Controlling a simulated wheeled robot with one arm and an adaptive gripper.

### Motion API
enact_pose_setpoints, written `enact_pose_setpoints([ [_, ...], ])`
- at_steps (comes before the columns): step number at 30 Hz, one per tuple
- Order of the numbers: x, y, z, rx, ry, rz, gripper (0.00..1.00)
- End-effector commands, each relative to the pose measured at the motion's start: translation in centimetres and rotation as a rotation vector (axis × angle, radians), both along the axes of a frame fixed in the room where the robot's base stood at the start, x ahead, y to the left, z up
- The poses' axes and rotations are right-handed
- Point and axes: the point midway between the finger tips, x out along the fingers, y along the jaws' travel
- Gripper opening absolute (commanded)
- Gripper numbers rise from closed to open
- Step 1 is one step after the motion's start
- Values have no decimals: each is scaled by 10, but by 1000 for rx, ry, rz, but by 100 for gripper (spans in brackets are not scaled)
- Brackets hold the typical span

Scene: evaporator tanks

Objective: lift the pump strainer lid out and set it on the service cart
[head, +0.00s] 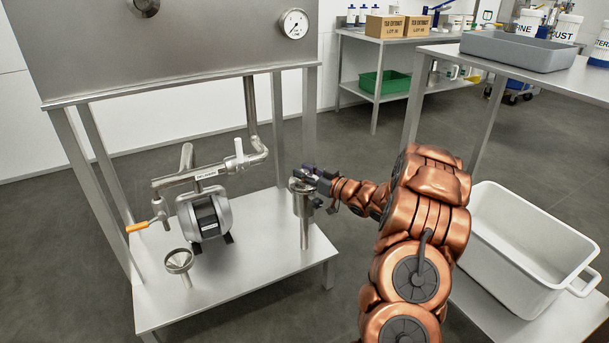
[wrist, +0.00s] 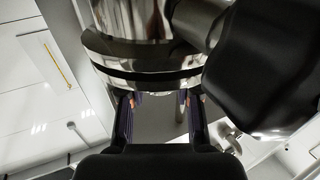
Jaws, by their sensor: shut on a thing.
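The pump strainer (head: 303,215) is an upright shiny steel cylinder on the skid's metal base, right of the pump (head: 208,215). Its lid (head: 297,185) is at the top, partly covered by my gripper (head: 318,182), which reaches in from the right. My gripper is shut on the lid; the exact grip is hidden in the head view. In the wrist view, my gripper's fingers (wrist: 158,100) end at a shiny steel round body (wrist: 140,55) with a dark band. I cannot tell whether the lid is clear of the strainer. The service cart (head: 572,322) is at the lower right.
A white tub (head: 525,245) takes up much of the cart top, leaving a bare strip in front. A steel table with a grey tray (head: 517,50) stands behind.

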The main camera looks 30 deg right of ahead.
Motion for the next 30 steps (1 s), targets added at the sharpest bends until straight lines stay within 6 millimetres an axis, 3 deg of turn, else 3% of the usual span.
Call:
enact_pose_setpoints([
  [8,-1,0,38,-3,-2,1,0],
  [17,-35,24,37,4,-1,0,0],
  [30,-101,71,44,1,3,0,0],
])
